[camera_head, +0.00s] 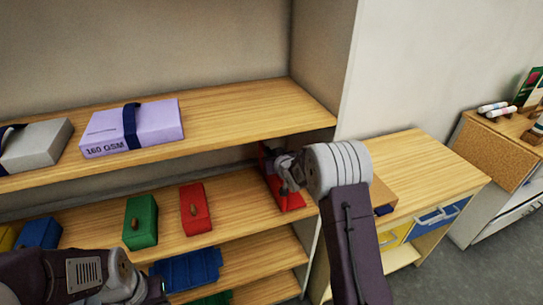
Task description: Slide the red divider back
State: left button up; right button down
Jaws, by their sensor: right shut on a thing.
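The red divider (291,200) is at the right end of the middle shelf, with a flat foot and an upright part. My right gripper (288,172) is shut on it, and the gripper and wrist hide part of it. A separate red block with a wooden knob (196,210) lies to its left on the same shelf. My left arm's wrist shows at the bottom left; its fingers are not clear.
A green block with a knob (141,222) and a blue block (40,233) share the middle shelf (240,200). A lilac strapped paper pack (160,122) and a grey pack (38,146) lie on the upper shelf. A wooden table (425,160) stands right.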

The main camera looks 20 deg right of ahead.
jog(key=c, duration=1.4)
grip_release()
jog(key=shift+s+r, duration=0.1)
jog(key=shift+s, duration=0.05)
jog(key=shift+s+r, duration=0.1)
jog(key=shift+s, duration=0.2)
jog(key=b+v, duration=0.1)
jog(key=v, duration=0.7)
jog(key=shift+s+r+b, duration=0.1)
jog(key=shift+s+b, duration=0.05)
jog(key=shift+b, duration=0.15)
